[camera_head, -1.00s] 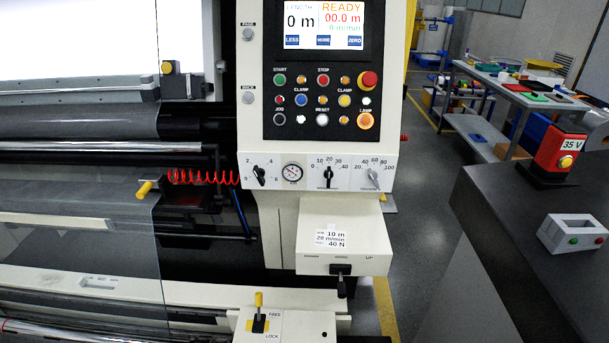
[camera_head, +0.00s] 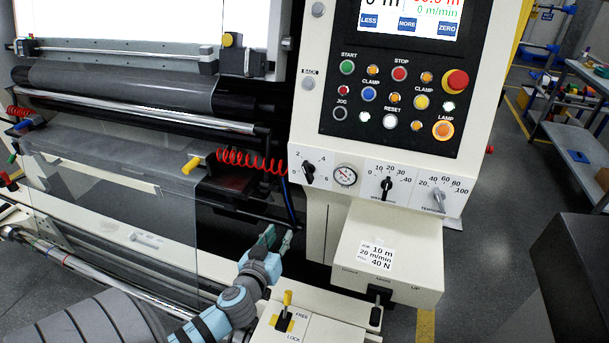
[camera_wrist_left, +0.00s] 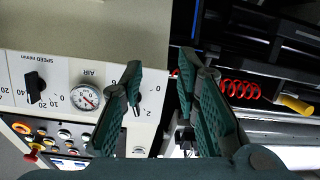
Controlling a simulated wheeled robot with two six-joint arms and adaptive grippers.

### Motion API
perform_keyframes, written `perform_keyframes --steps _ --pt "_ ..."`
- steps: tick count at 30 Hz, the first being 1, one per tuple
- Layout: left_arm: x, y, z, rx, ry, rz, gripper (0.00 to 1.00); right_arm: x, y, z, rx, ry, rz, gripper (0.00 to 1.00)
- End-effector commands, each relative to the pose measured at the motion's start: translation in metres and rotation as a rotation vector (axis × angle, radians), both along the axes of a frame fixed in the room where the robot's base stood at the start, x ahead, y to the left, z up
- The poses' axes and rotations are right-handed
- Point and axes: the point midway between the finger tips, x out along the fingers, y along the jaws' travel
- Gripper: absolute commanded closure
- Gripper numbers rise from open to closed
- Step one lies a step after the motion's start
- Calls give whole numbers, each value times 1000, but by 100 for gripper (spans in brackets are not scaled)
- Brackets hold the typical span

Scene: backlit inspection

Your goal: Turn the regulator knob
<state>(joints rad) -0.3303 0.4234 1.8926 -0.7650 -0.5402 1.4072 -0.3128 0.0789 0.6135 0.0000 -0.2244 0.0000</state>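The regulator knob (camera_head: 308,173) is a small black pointer knob on a white dial plate, left of a round pressure gauge (camera_head: 345,175). My left gripper (camera_head: 277,240) is below and left of the knob, in front of the machine and apart from it. In the left wrist view its two green fingers (camera_wrist_left: 159,63) are spread with nothing between them. There the gauge marked AIR (camera_wrist_left: 86,98) is in sight, but a finger covers most or all of the regulator knob. My right gripper is not in view.
The black speed knob (camera_head: 386,187) and grey tension knob (camera_head: 439,199) sit right of the gauge. A red coiled hose (camera_head: 250,160) hangs left of the dials. A cream box (camera_head: 390,255) juts out below them. A yellow-tipped lever (camera_head: 286,304) stands near my gripper.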

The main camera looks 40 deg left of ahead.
Motion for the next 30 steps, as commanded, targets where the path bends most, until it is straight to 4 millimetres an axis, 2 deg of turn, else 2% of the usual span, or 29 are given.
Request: perform_keyframes --steps 1,3,6,11,18,21,25,30 --pt "6 -6 42 -22 -109 -8 71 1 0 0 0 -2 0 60" --pt "8 -13 82 -57 -221 -15 71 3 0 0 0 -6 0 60" --pt "13 -15 105 -80 -284 -21 71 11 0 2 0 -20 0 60" --pt "42 -4 107 -83 -286 -18 71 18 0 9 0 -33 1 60" --pt "109 20 106 -82 -284 -17 71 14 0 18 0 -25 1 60" --pt "127 26 105 -83 -283 -19 71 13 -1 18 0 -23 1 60" --pt "140 30 104 -84 -282 -19 71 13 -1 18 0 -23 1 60" --pt "144 32 104 -83 -281 -20 71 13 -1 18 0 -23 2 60"
